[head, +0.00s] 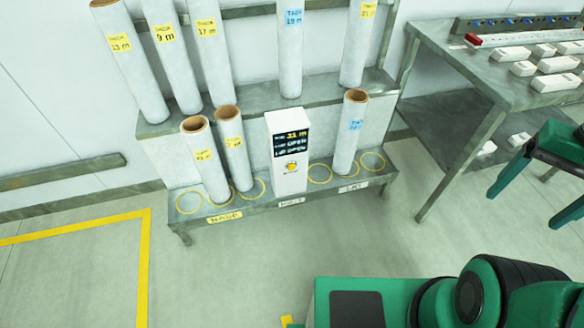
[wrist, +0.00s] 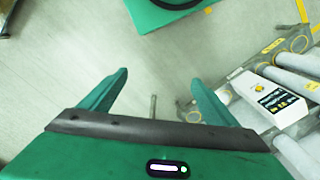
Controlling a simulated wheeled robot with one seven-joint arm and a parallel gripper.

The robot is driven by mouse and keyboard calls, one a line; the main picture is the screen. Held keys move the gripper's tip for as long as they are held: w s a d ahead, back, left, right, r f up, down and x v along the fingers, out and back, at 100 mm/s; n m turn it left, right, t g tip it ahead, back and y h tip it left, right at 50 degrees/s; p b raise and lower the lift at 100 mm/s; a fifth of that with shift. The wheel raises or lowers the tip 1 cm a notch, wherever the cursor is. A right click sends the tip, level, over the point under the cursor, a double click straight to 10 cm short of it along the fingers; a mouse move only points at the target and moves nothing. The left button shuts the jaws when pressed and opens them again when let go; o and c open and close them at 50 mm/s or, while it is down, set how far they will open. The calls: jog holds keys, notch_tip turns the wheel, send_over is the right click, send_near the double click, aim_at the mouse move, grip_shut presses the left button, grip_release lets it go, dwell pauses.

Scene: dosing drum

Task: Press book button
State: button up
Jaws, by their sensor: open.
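A white box (head: 287,150) stands upright in the middle of the lower shelf of a grey rack. Its front has a dark screen (head: 292,142) with yellow and white text and a round yellow button (head: 291,166) below it. In the wrist view the box (wrist: 268,102) is at the right, tilted in the picture, with the yellow button (wrist: 259,87) facing up.
Labelled tubes (head: 209,160) stand left of the box, and one tube (head: 349,132) stands to its right. More tubes (head: 294,50) stand on the upper shelf. The floor before the rack is clear.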

grip_shut()
dwell(1.4)
